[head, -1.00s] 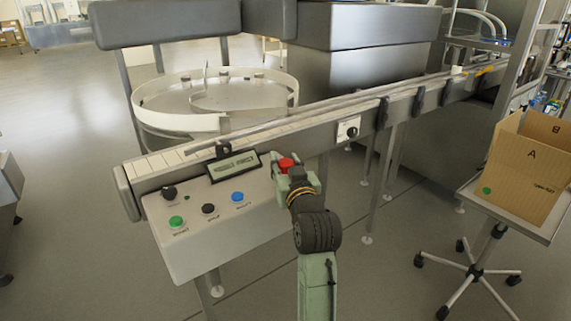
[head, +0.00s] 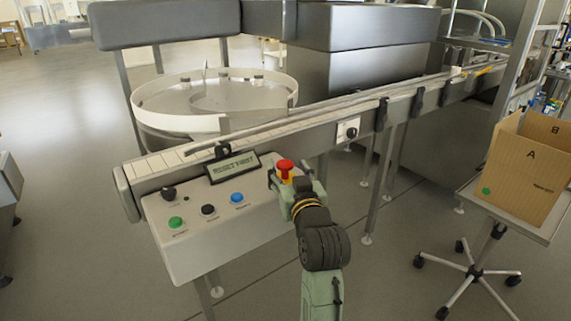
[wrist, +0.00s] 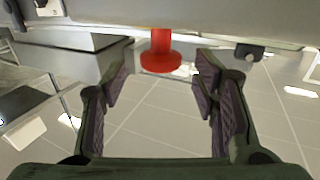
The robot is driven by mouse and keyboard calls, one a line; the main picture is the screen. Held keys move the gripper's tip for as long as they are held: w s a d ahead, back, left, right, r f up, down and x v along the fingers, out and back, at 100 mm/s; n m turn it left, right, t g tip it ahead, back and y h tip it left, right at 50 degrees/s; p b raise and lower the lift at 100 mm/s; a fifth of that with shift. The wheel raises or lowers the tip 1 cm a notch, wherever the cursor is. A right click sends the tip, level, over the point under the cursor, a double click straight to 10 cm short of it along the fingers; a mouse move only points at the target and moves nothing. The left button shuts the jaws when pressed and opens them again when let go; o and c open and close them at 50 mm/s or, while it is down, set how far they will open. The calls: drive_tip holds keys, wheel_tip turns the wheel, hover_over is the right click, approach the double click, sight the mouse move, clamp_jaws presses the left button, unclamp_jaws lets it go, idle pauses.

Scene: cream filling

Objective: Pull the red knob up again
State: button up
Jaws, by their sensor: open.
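The red knob (head: 285,165) stands at the right end of the control panel, with a yellow part visible below its red cap. In the wrist view the red knob (wrist: 161,62) shows its round cap and stem between and just beyond my fingertips. My gripper (head: 289,180) is open at the panel's right end, with one finger on each side of the knob. In the wrist view my gripper (wrist: 162,78) has a clear gap on both sides of the cap, and nothing is held.
The control panel (head: 215,228) carries green, black and blue buttons, a dark dial (head: 168,192) and a small display (head: 233,167). The conveyor (head: 300,128) runs behind it. A cardboard box (head: 528,175) sits on a wheeled stand at right. Floor between is free.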

sight(287, 166)
drive_tip(key=shift+v, duration=2)
